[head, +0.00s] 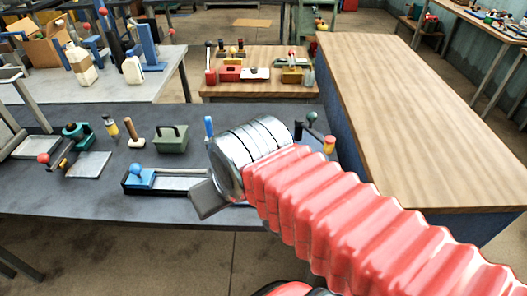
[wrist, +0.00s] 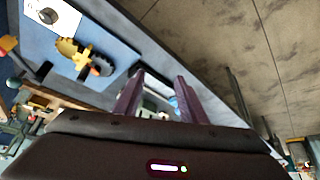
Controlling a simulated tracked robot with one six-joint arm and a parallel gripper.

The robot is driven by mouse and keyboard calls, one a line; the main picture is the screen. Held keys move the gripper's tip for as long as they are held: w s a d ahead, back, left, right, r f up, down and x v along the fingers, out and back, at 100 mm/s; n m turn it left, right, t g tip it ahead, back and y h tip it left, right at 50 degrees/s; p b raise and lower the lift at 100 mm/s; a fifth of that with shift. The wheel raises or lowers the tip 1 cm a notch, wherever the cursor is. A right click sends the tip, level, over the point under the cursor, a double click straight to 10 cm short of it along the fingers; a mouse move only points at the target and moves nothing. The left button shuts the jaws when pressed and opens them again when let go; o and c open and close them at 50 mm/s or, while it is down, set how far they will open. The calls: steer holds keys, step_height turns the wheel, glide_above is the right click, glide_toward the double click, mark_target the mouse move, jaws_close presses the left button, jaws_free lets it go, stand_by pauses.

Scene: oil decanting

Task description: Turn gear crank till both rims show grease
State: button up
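In the wrist view a yellow gear (wrist: 72,52) meshes with or overlaps a darker gear (wrist: 101,65) on the blue-grey tabletop; a grease film on their rims cannot be made out. In the head view my arm hides this spot. A dark lever with a green knob (head: 312,117) shows just behind my wrist; whether it is the gear crank I cannot tell. My gripper (head: 209,200) hangs over the front of the dark table (head: 60,190). In the wrist view its two fingers (wrist: 158,88) stand apart with nothing held between them. The gears lie left of the fingers there.
A blue-knobbed slide tray (head: 170,182) lies left of my gripper. A green toolbox (head: 171,139), a mallet (head: 135,134), a small bottle (head: 111,127) and a teal device with a red-knobbed crank (head: 76,133) stand farther left. A yellow-red jar (head: 329,145) stands behind my wrist. The wooden counter (head: 420,110) is bare.

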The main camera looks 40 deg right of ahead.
steer(key=w+d+m+g, duration=0.2)
steer(key=w+d+m, duration=0.1)
steer(key=w+d, duration=0.5)
steer(key=w+d+r+m+g, duration=0.1)
steer(key=w+d+m+g, duration=0.2)
steer(key=w+d, duration=0.6)
steer(key=d+m, duration=0.1)
steer(key=d, duration=0.5)
steer(key=shift+r+m+g, duration=0.3)
steer(key=shift+a, duration=0.1)
step_height(320, 180, down, 14)
steer(key=shift+r, duration=0.1)
steer(key=shift+c, duration=0.5)
jaws_close()
